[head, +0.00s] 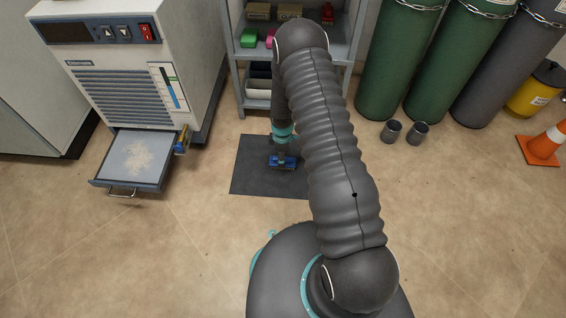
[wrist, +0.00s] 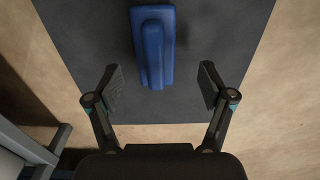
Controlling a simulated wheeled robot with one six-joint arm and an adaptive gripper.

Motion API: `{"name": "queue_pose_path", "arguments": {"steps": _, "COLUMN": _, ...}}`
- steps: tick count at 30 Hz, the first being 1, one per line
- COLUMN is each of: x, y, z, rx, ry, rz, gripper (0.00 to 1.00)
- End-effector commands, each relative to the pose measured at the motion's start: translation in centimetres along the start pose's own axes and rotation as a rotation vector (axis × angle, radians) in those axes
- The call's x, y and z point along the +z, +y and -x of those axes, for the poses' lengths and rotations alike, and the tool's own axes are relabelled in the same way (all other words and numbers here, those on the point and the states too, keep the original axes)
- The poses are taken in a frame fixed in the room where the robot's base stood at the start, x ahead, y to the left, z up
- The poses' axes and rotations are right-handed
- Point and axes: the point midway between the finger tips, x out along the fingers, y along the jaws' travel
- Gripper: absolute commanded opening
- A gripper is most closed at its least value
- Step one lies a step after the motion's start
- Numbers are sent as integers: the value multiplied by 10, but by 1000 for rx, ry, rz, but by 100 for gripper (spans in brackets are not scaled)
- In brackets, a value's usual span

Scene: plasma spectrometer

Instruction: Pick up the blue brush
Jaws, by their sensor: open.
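The blue brush (wrist: 154,48) lies on the dark grey mat (wrist: 90,30) in the wrist view, its long narrow part pointing towards my gripper. It also shows in the head view as a small blue shape (head: 283,163) on the mat (head: 255,185). My gripper (wrist: 159,78) is open and empty. Its two fingers stand apart, left and right of the brush's near end in the picture. In the head view my gripper (head: 282,150) points down over the mat at the brush, partly hidden by my arm. How high it is above the mat I cannot tell.
A white and blue machine (head: 130,70) stands at left with an open drawer (head: 133,160) holding pale granules. A grey shelf (head: 355,50) is behind the mat. Green cylinders (head: 400,60), two grey cups (head: 391,131) and an orange cone (head: 546,145) stand at right. Floor in front is mostly clear.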

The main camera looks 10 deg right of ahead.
Motion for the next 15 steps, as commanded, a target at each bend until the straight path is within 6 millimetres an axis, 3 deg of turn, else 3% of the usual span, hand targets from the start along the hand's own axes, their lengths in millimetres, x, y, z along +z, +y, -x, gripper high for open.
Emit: {"name": "queue_pose_path", "arguments": {"steps": 15, "x": 0, "y": 6, "z": -52, "rx": 0, "ry": 0, "rz": -1, "gripper": 81}}
